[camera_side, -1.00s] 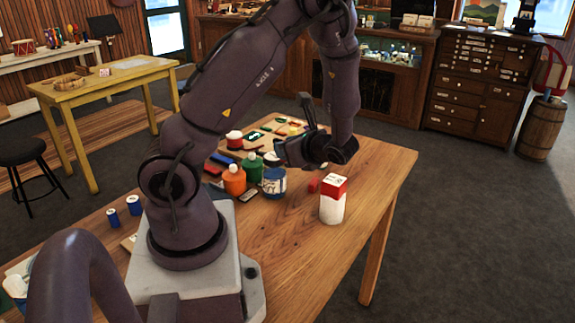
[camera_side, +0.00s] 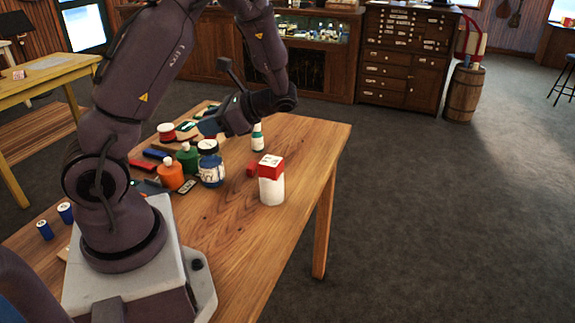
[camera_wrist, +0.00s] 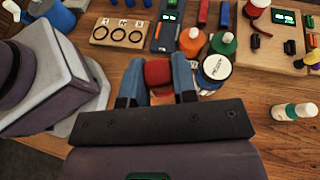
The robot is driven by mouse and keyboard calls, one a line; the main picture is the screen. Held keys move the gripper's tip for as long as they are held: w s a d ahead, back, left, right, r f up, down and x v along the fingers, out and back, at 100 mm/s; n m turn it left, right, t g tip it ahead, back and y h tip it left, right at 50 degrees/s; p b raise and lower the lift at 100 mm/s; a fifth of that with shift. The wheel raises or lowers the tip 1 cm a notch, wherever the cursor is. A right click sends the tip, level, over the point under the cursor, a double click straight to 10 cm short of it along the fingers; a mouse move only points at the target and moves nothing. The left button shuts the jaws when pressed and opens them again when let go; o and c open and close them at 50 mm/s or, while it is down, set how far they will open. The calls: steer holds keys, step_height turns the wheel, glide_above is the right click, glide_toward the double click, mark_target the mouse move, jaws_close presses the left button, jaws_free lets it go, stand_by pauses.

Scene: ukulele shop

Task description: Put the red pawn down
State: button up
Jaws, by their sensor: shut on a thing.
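In the wrist view my gripper (camera_wrist: 158,84) is shut on the red pawn (camera_wrist: 157,71), which sits between the two blue fingers. Its rounded red top shows, with an orange patch below it; the lower end is hidden by my gripper body. In the side view my gripper (camera_side: 210,127) is above the far part of the wooden table (camera_side: 240,235), behind the blue jar. The pawn cannot be made out there. I cannot tell how high it is above the table.
A plate with rings (camera_wrist: 120,33) lies near my base. The table's near right part is bare.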

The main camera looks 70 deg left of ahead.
step_height(320, 180, down, 4)
steer(key=w+d+n+h, duration=0.2)
steer(key=w+n+h, duration=0.1)
steer(key=n+h, duration=0.9)
steer(key=w+n+t+h, duration=0.2)
steer(key=w+n+t, duration=0.2)
steer(key=w+a+n+t+h, duration=0.1)
steer(key=w+n+t+h, duration=0.2)
steer(key=n+t, duration=0.2)
steer(key=w+a+n+t+h, duration=0.1)
steer(key=w+n+t+h, duration=0.2)
steer(key=w+n+t, duration=0.1)
steer(key=shift+w+f+n+t, duration=0.15)
steer(key=shift+w+n+t, duration=0.15)
steer(key=shift+n+t, duration=0.3)
steer(key=w+a+r+n+t+y, duration=0.65)
steer(key=w+a+n+t, duration=0.2)
steer(key=a+n, duration=0.2)
glide_above(286, 164)
steer(key=shift+m+t, duration=0.35)
step_height(286, 164, down, 18)
steer(key=shift+d+r, duration=0.1)
steer(key=shift+d, duration=0.05)
steer(key=shift+f, duration=2.3)
steer(key=shift+f, duration=0.1)
